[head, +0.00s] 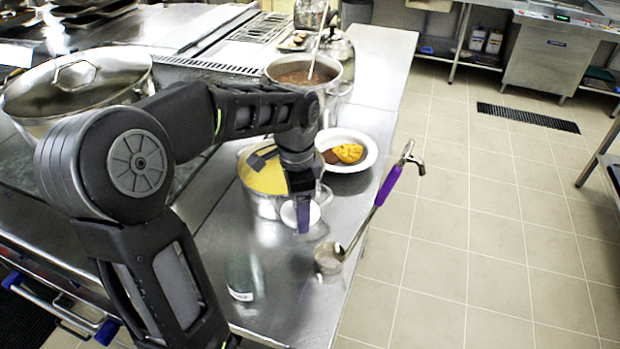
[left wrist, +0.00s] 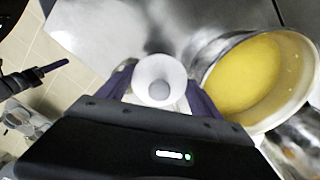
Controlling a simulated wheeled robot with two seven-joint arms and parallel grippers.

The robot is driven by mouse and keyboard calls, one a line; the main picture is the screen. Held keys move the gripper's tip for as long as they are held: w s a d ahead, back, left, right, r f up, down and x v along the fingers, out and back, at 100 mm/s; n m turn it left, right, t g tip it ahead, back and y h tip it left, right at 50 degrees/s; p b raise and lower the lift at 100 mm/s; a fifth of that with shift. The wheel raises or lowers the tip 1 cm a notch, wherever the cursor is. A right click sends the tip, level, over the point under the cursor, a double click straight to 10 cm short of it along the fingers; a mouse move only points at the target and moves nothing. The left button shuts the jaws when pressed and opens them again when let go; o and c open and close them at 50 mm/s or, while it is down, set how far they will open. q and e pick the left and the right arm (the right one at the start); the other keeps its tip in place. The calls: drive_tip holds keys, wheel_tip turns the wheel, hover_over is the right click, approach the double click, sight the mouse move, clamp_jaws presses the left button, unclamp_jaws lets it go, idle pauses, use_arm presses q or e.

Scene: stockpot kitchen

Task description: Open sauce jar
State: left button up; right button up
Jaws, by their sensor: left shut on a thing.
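My left gripper (head: 302,217) is shut on a small white round piece (head: 290,214), which looks like a jar lid. It hangs beside the yellow-filled pot, above the steel counter. In the left wrist view, the white round piece (left wrist: 160,80) sits between the fingers of the left gripper (left wrist: 163,88), with a grey spot at its middle. A clear glass jar (head: 241,277) with a white label stands on the counter, nearer the camera and apart from the gripper. Its top is faint, and I cannot tell its state.
The pot (head: 259,203) with yellow contents stands close to the gripper; it also shows in the left wrist view (left wrist: 205,55). A ladle (head: 389,186) with a purple handle is at the counter's right edge. A bowl of food (head: 369,163) and a soup pot (head: 336,88) stand behind.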

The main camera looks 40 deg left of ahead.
use_arm(q)
hover_over(300, 244)
drive_tip(key=shift+f+p, duration=0.4)
drive_tip(key=shift+f, duration=2.8)
drive_tip(key=shift+f, duration=1.85)
drive_tip(key=shift+f, duration=0.15)
drive_tip(key=o, duration=1.3)
drive_tip(key=shift+c, duration=0.2)
wheel_tip(300, 244, up, 12)
drive_tip(key=shift+r, duration=0.2)
